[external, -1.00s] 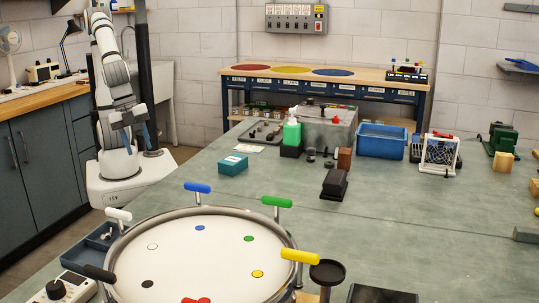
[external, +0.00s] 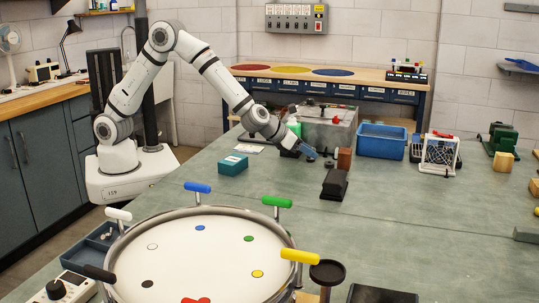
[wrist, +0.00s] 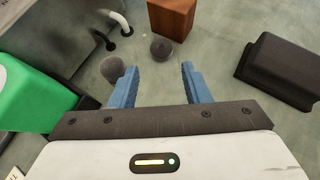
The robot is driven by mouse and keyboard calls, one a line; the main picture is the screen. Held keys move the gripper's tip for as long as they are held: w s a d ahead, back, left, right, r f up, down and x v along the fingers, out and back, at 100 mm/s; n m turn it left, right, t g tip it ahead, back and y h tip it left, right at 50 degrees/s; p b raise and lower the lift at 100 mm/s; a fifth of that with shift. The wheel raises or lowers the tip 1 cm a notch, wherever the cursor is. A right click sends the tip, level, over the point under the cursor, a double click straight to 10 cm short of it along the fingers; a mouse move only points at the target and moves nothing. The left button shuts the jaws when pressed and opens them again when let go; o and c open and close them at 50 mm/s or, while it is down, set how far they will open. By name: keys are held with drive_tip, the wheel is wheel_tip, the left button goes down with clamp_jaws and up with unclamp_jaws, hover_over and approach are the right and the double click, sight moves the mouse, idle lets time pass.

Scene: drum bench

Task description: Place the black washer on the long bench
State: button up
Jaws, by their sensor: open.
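My gripper (external: 309,152) is open and empty, low over the grey-green bench. Its two blue fingers show in the wrist view (wrist: 156,88). Two small dark round pieces lie close by: one (wrist: 161,49) is beyond and between the fingertips, the other (wrist: 112,69) is beside the left finger. One dark piece shows in the external view (external: 329,163), just right of my gripper. I cannot tell which is the black washer, as no hole shows clearly. The grey-green bench top (external: 400,235) is long and wide. A wood-topped bench (external: 390,82) with coloured discs stands at the back wall.
A green bottle (wrist: 30,98) is left of my fingers. A brown block (wrist: 174,17) stands ahead and a black box-like object (wrist: 282,70) right. A metal box (external: 330,135) is behind my gripper. A blue bin (external: 382,142) stands farther right.

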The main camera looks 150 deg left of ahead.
sight(329, 162)
drive_tip(key=shift+p+x, duration=0.65)
drive_tip(key=shift+x, duration=3.2)
drive_tip(key=shift+c, duration=0.4)
